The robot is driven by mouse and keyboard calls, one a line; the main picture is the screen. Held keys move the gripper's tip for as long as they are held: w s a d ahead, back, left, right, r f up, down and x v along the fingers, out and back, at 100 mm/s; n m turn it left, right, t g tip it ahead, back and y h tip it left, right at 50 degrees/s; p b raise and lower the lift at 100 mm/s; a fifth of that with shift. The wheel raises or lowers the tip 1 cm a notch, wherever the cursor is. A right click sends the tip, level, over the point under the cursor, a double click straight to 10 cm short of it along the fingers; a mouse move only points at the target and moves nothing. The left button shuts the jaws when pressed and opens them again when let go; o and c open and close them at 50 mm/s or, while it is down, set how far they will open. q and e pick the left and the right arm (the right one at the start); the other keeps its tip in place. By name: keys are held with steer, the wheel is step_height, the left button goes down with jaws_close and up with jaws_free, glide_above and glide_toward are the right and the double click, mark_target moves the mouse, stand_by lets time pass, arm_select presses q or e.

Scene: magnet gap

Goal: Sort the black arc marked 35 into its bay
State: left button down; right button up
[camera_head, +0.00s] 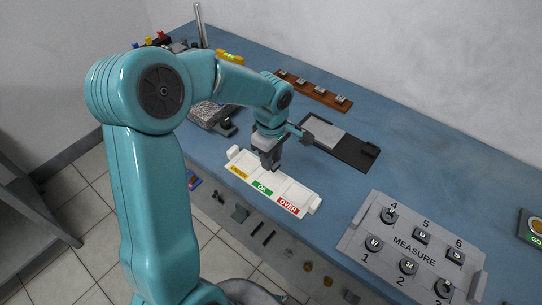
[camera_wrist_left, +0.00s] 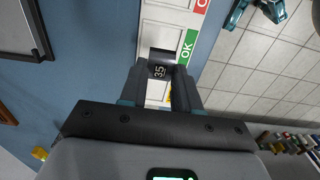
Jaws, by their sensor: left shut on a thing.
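The black arc marked 35 (camera_wrist_left: 160,71) is between the fingertips of my left gripper (camera_wrist_left: 160,82), which is shut on it; its number faces the wrist camera. In the head view my left gripper (camera_head: 268,162) points down over the white sorting tray (camera_head: 291,186), and its fingers hide the arc there. The tray has a yellow label, a green OK label (camera_head: 262,188) and a red OVER label (camera_head: 288,205). In the wrist view the arc is beside the green OK label (camera_wrist_left: 188,47). I cannot tell whether it touches the tray floor. My right gripper is not in view.
A grey MEASURE plate (camera_head: 412,246) with several numbered dark pieces stands at the right front. A dark tray with a light plate (camera_head: 340,143) lies behind the sorting tray. A brown rack (camera_head: 314,89) is at the back. Blue table (camera_head: 350,190) is clear between them.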

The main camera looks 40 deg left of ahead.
mark_target(272, 178)
arm_select(q)
steer(key=shift+d+f+b, duration=0.2)
steer(key=shift+f+b, duration=0.7)
steer(key=shift+f, duration=0.2)
steer(key=shift+a+f+b, duration=0.15)
steer(key=shift+f+b, duration=0.5)
steer(key=shift+f, duration=0.1)
steer(key=shift+f+b, duration=0.85)
steer(key=shift+f, duration=0.05)
steer(key=shift+f, duration=0.15)
steer(key=c, duration=0.7)
jaws_free()
steer(key=shift+c, duration=0.2)
steer(key=c, duration=0.5)
